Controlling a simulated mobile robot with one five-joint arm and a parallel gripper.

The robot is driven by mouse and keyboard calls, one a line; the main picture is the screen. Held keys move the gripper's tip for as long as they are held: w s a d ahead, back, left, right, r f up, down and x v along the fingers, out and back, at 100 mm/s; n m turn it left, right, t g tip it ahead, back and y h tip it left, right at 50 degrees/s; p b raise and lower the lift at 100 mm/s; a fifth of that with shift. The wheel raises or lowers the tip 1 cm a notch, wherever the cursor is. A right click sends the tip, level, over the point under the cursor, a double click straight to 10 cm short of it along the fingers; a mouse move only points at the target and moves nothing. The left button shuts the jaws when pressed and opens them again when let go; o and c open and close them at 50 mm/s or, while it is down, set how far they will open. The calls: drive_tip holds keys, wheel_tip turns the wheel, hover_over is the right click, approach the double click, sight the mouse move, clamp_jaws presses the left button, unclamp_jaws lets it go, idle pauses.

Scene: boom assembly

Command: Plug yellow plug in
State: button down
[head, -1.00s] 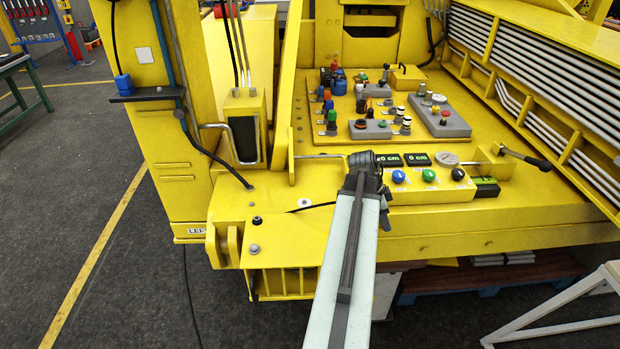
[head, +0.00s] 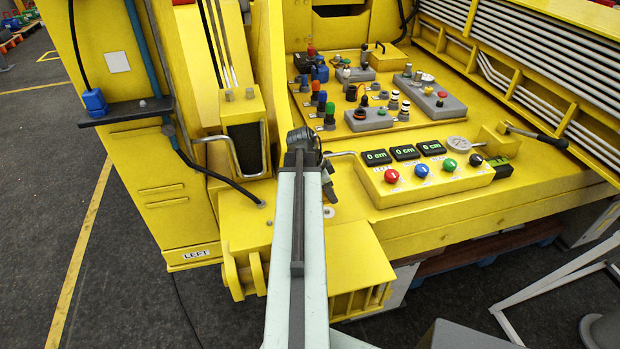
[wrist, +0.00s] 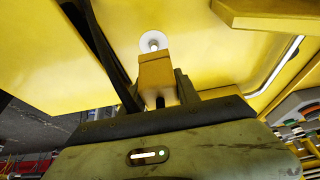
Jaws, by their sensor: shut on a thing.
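My gripper (wrist: 156,84) is shut on the yellow plug (wrist: 156,70), a small block between its two dark fingers in the wrist view. A white round fitting with a grey centre (wrist: 153,40) is on the yellow surface just beyond the plug's far end. The plug overlaps its lower edge in the picture; I cannot tell whether they touch. In the head view my gripper (head: 329,188) is a small dark shape low over the yellow deck, partly hidden by my arm, and the plug cannot be made out. The white fitting (head: 329,212) shows just below it.
A control box (head: 425,180) with coloured knobs and displays stands to the right. A bent metal handle (head: 218,141) and a black cable (head: 215,180) are to the left. A blue plug (head: 95,101) sits on a dark shelf at far left.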

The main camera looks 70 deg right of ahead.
drive_tip(key=shift+s, duration=0.25)
drive_tip(key=shift+r, duration=0.1)
wheel_tip(320, 180, up, 3)
drive_tip(key=p, duration=0.2)
drive_tip(key=shift+d+p, duration=0.15)
drive_tip(key=shift+p, duration=0.25)
drive_tip(key=b, duration=0.6)
hover_over(334, 211)
drive_tip(key=w, duration=0.1)
drive_tip(key=f, duration=0.6)
drive_tip(key=shift+w+a+f, duration=0.15)
drive_tip(key=shift+a+f, duration=0.15)
drive_tip(key=shift+a, duration=0.05)
drive_tip(key=shift+f, duration=0.1)
drive_tip(key=shift+f+b, duration=0.4)
drive_tip(key=shift+b, duration=0.25)
drive_tip(key=shift+f+b, duration=1)
drive_tip(key=shift+b, duration=0.05)
